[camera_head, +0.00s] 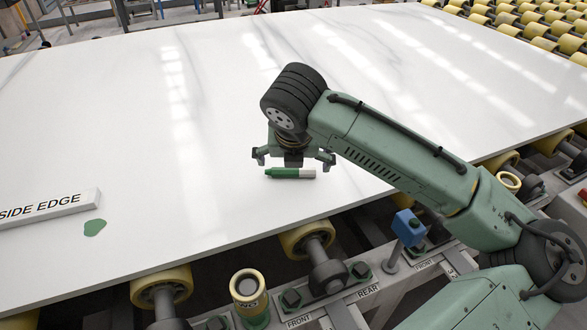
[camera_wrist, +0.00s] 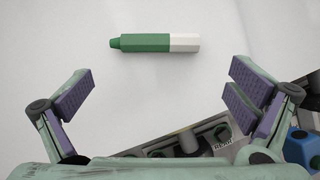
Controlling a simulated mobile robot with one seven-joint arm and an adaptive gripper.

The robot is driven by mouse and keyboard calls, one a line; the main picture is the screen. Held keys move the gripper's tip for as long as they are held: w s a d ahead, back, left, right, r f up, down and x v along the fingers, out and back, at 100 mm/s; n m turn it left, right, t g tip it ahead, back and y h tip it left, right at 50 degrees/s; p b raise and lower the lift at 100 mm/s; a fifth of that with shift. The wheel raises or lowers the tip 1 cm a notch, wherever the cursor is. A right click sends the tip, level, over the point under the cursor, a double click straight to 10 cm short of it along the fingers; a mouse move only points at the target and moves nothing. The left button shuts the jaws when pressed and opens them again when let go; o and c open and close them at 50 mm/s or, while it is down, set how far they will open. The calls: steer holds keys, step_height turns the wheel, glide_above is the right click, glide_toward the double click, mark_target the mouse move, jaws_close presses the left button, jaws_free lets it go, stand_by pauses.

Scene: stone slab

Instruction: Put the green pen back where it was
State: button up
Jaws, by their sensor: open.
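The green pen (camera_head: 286,173) has a green body and a white end, and lies flat on the white stone slab (camera_head: 130,130) near its front edge. In the wrist view the pen (camera_wrist: 154,43) lies crosswise near the top, green tip to the left and white end to the right. My gripper (camera_head: 293,157) is just above the pen in the head view, open and empty. In the wrist view its two purple-padded fingers (camera_wrist: 160,98) are spread wide, with the pen beyond them and apart from them.
A white block marked "SIDE EDGE" (camera_head: 48,208) lies on the slab at the left, with a flat green patch (camera_head: 94,227) beside it. Yellow rollers (camera_head: 305,238) and a metal frame line the slab's front edge. A blue box (camera_head: 408,227) stands there. The slab's middle is clear.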

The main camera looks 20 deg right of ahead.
steer(key=v, duration=0.5)
steer(key=shift+r, duration=0.2)
